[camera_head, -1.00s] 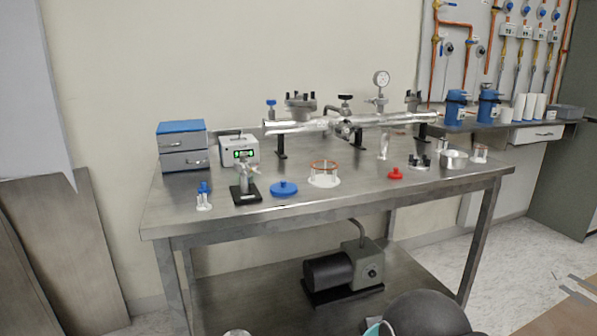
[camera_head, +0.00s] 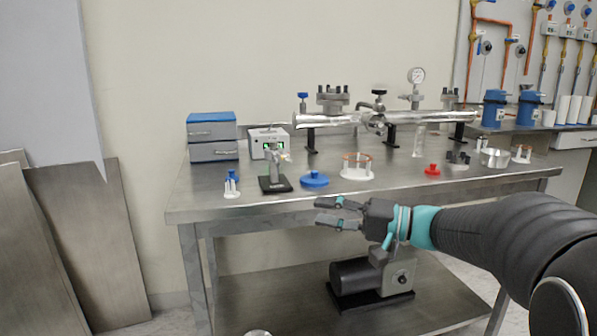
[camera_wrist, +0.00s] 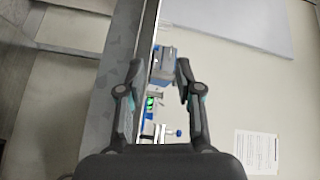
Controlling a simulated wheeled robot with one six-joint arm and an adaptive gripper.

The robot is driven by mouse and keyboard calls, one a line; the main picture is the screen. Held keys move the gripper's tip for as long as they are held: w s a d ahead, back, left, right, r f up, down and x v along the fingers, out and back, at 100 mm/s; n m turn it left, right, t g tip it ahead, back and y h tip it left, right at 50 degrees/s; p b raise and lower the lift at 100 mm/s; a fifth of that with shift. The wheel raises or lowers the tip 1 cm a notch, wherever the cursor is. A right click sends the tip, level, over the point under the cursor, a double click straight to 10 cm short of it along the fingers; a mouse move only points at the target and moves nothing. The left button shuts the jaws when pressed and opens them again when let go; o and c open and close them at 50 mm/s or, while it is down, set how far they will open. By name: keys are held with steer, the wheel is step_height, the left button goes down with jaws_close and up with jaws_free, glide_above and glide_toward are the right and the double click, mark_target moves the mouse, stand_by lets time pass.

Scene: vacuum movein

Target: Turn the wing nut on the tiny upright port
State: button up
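A small upright metal port (camera_head: 273,165) stands on a black base (camera_head: 274,184) near the table's front left, before a box with a green display. A light fitting shows at its top; I cannot make out the wing nut's shape or angle. My gripper (camera_head: 322,211) is in front of the table's front edge, right of the port and lower than it in the picture. Its two fingers point left and are apart, with nothing between them. In the wrist view my gripper (camera_wrist: 159,69) is also open, with the table edge and the green display between and beyond the fingers.
A blue-topped stand (camera_head: 231,184) is left of the port and a blue disc (camera_head: 314,180) right of it. The green-display box (camera_head: 270,145) is close behind. A pump (camera_head: 370,278) sits on the lower shelf.

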steer(key=w+d+r+t+y, duration=0.2)
steer(key=w+d+t, duration=0.25)
steer(key=w, duration=0.25)
steer(key=p, duration=0.1)
glide_toward(287, 157)
steer(key=shift+m+g, duration=0.3)
steer(key=shift+g, duration=0.15)
steer(key=x, duration=0.5)
steer(key=w+x, duration=0.1)
steer(key=x, duration=0.2)
steer(key=shift+d, duration=0.3)
jaws_close()
